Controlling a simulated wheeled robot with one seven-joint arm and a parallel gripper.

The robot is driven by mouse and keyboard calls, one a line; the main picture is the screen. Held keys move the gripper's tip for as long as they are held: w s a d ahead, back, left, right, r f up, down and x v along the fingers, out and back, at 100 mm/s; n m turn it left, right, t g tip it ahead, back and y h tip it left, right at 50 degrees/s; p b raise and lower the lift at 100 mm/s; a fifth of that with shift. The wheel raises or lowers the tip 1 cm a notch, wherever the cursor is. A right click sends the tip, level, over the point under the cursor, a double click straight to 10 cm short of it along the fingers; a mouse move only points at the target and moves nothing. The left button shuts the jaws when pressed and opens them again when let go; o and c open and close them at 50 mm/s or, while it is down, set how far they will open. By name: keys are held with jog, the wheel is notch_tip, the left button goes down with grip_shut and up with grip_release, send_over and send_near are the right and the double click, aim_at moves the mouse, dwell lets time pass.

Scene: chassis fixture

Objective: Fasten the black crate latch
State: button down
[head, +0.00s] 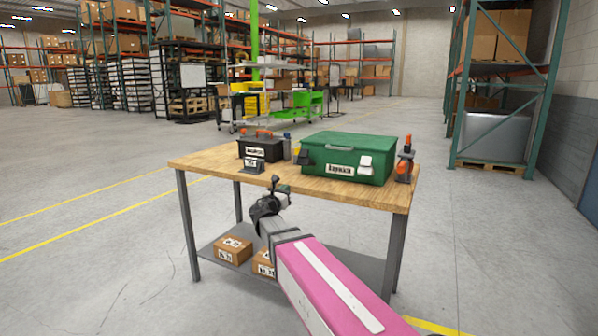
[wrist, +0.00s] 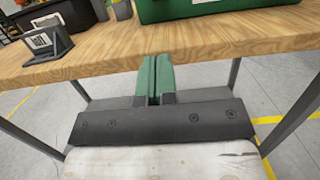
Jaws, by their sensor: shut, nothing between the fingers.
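A green crate (head: 349,150) with a closed lid stands on the wooden table. A black latch (head: 307,158) is on its front at the left, and a white latch (head: 365,163) is at the right. The black latch is too small to tell whether it is fastened. My gripper (head: 284,188) is in front of the table's near edge, below and left of the crate, apart from both latches. In the wrist view its green fingers (wrist: 153,78) are shut together and empty. That view shows only the crate's lower front (wrist: 200,8); the black latch is out of it.
The wooden tabletop (head: 215,162) has a clear front strip. A black box (head: 262,148), a dark sign stand (head: 252,166) and a grey bottle (head: 287,148) stand left of the crate. An orange-and-black item (head: 405,165) stands at the right. Cardboard boxes (head: 233,248) sit on the lower shelf.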

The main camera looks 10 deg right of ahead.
send_near(307, 161)
jog(key=w+f, duration=0.4)
jog(key=shift+w+d+r, duration=0.9)
jog(key=shift+w+r, duration=0.05)
jog(key=shift+r, duration=0.1)
jog(key=shift+w+d+r, duration=0.15)
jog(key=shift+d+r, duration=0.05)
jog(key=shift+r, duration=0.15)
jog(key=shift+r, duration=0.1)
jog(key=shift+r+g+y, duration=0.3)
jog(key=shift+r, duration=0.05)
